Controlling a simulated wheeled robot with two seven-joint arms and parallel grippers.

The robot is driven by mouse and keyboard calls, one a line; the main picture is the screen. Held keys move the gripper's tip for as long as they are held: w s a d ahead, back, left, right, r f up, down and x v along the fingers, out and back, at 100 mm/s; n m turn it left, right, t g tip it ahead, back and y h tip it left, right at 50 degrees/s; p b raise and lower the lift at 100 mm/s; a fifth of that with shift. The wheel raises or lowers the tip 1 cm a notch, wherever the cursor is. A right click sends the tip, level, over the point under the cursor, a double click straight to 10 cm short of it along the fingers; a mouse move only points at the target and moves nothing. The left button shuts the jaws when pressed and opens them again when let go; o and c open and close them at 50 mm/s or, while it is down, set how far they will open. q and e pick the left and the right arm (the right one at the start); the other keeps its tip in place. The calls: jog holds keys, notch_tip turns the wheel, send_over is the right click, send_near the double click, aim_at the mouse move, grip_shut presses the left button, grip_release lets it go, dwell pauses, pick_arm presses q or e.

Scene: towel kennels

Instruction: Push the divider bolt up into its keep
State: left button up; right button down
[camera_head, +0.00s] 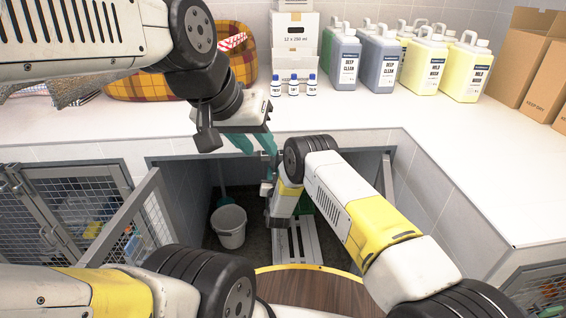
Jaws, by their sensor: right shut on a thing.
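My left gripper (254,143) reaches in over the counter's front edge from the upper left. Its two teal fingers point down and stand apart, with nothing seen between them. My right gripper (268,173) is just below it, in the opening under the counter, at the end of the white and yellow arm from the lower right. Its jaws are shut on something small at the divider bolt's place. The wrist and the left fingers hide most of it, so the bolt and its keep cannot be made out clearly.
A wire-mesh gate (146,215) stands open at left. A white bucket (231,228) and a slatted white board (298,248) are inside the opening. On the white counter (330,118) are small bottles (293,86), several jugs (385,58), cartons (525,55) and a plaid pet bed (140,88).

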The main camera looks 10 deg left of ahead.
aim_at(273, 163)
jog(key=shift+r, duration=1.8)
jog(key=c, duration=1.3)
grip_release()
jog(key=shift+s, duration=0.15)
jog(key=v, duration=0.7)
jog(key=shift+s+d, duration=0.1)
jog(key=shift+s, duration=0.15)
jog(key=shift+s, duration=0.1)
